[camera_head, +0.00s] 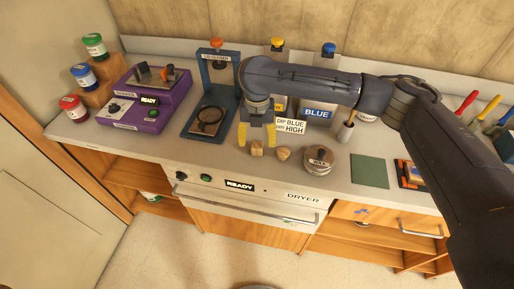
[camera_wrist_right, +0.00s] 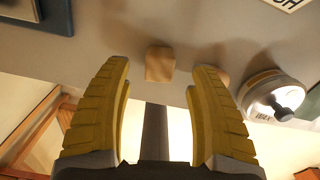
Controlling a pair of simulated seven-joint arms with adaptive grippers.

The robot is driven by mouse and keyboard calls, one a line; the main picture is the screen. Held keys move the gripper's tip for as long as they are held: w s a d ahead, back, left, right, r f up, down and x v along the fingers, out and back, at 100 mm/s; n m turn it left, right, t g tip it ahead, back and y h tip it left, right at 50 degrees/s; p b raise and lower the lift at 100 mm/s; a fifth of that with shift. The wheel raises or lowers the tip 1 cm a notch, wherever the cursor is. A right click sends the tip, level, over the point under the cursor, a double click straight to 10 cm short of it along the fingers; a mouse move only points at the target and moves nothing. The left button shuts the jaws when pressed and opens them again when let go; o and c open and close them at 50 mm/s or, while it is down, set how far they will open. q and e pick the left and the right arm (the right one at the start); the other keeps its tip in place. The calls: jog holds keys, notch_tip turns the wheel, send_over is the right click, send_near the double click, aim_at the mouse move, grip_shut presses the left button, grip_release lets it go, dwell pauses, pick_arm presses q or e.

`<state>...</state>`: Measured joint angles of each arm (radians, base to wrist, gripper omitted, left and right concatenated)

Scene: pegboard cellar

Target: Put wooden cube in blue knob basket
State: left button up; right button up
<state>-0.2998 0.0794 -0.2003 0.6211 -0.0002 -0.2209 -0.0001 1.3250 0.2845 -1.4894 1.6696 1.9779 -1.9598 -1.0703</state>
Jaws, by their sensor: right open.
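A small wooden cube (camera_head: 257,148) sits near the front edge of the counter; in the right wrist view the cube (camera_wrist_right: 160,64) shows between the fingertips, apart from both. My right gripper (camera_head: 257,136) is open and empty, with its yellow fingers pointing down at the cube. A second, rounder wooden piece (camera_head: 283,154) lies just right of the cube, partly hidden by a finger in the wrist view. The blue knob (camera_head: 329,48) stands at the back, above a container labelled BLUE (camera_head: 317,114); my arm hides much of it. My left gripper is not in view.
A WAX tin (camera_head: 319,161) stands right of the wooden pieces, with a green mat (camera_head: 369,171) beyond it. A sign (camera_head: 290,126) stands behind the pieces. A blue stand (camera_head: 212,100) and purple machine (camera_head: 145,105) are left. The yellow knob (camera_head: 278,43) is left of the blue one.

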aim_at(257, 145)
jog(key=shift+f, duration=1.65)
jog(key=shift+c, duration=0.3)
jog(key=c, duration=1)
